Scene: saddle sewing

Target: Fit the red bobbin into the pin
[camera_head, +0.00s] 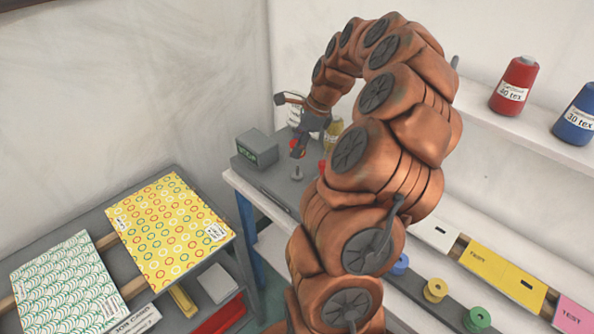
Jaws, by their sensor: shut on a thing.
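My gripper (299,148) is at the far end of my copper-coloured arm, over the grey work table near the back corner. It is shut on the red bobbin (295,144), which shows as a small red patch between the dark fingers. A small grey pin (297,173) stands upright on the table just below the gripper. The bobbin appears above the pin and apart from it. The fingers hide much of the bobbin, so its tilt and exact alignment cannot be told.
A grey box with a screen (257,149) stands left of the pin. A yellowish spool (333,133) and a small red object (321,167) are close on the right, partly hidden by my arm. A shelf at right holds red (514,86) and blue (577,115) thread cones.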

